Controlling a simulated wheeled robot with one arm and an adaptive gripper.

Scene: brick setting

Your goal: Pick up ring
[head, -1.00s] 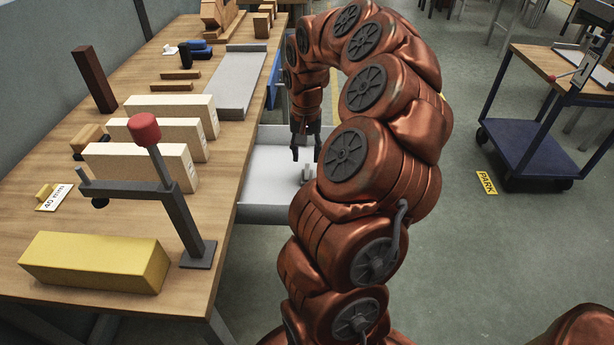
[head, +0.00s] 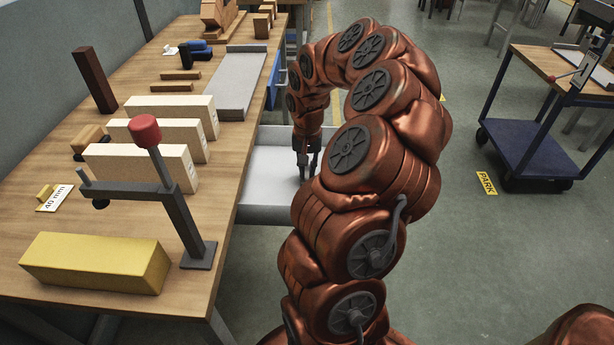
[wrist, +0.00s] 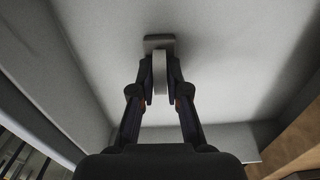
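The ring (wrist: 160,73) shows in the wrist view as a pale, narrow upright band seen edge-on. A small grey block or plate (wrist: 159,42) lies at its far end; I cannot tell if they are joined. My gripper (wrist: 161,84) has its two dark fingers closed in on both sides of the ring, with the pads against it or almost so. In the head view my gripper (head: 307,170) points down into the white open drawer (head: 262,180) beside the bench. There the fingers and my arm hide the ring.
The wooden workbench (head: 130,220) stands at left, with a clamp stand (head: 180,205), a yellow block (head: 95,262) and several pale blocks. The drawer walls surround my gripper. A blue trolley (head: 535,155) stands at right, with open floor in front of it.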

